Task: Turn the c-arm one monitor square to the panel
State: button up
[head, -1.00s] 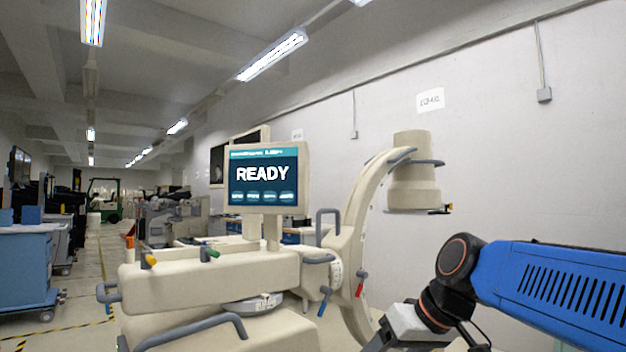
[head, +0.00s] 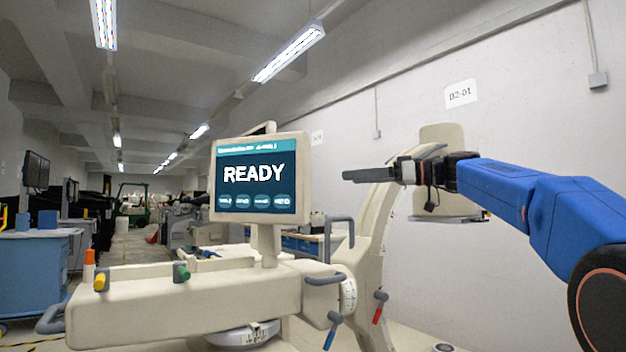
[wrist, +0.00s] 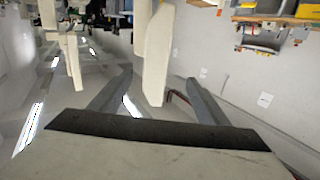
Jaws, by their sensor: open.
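The c-arm monitor (head: 258,180) shows READY on a blue-teal screen and stands on a short post above the cream c-arm cart (head: 190,308). Its screen faces mostly toward me, angled slightly. My gripper (head: 346,176) is level with the screen, right of the monitor's right edge, with a gap in the picture. In the wrist view, my gripper (wrist: 160,92) has its two grey fingers wide apart. A cream slab, apparently the monitor seen edge-on (wrist: 155,60), shows between them, with no contact visible. The panel cannot be told for sure.
Grey handles (head: 340,232), a blue lever (head: 332,330) and a red lever (head: 380,306) stick out of the cart. A blue cart (head: 35,270) stands left; an aisle runs beyond.

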aim_at(308, 176)
jog(key=x, duration=1.1)
jog(key=r+x, duration=0.1)
jog(key=x, duration=0.5)
jog(key=shift+w+r, duration=0.15)
jog(key=shift+w, duration=0.3)
jog(key=c, duration=1.5)
jog(key=shift+s+a, duration=0.1)
